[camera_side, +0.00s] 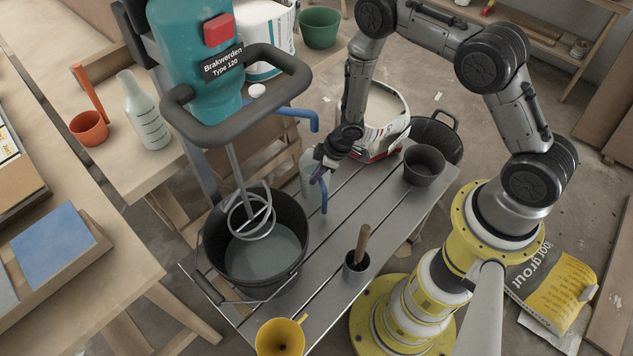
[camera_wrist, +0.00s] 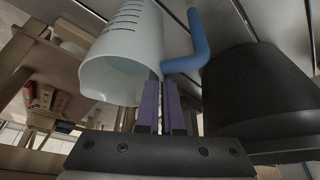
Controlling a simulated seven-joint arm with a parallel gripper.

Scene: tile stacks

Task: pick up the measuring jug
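The measuring jug (camera_side: 309,182) is pale and translucent with a blue handle (camera_side: 324,196). In the side view it is at the bench's far left edge, behind the mixing bucket, and looks upright. In the wrist view the jug (camera_wrist: 120,50) shows its dark marks and open rim, with the blue handle (camera_wrist: 200,42) to its right. My gripper (camera_side: 319,172) is at the top of the jug on its handle side. In the wrist view its purple fingers (camera_wrist: 161,85) are close together where rim and handle meet. Whether they pinch the jug is unclear.
A black bucket (camera_side: 215,245) with a mixer whisk (camera_side: 250,215) in it stands near the jug, and a dark bucket (camera_wrist: 255,95) fills the wrist view's right. A small dark pail (camera_side: 424,168), a pot with a wooden handle (camera_side: 356,266) and a yellow funnel (camera_side: 280,338) share the slatted bench (camera_side: 318,290).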

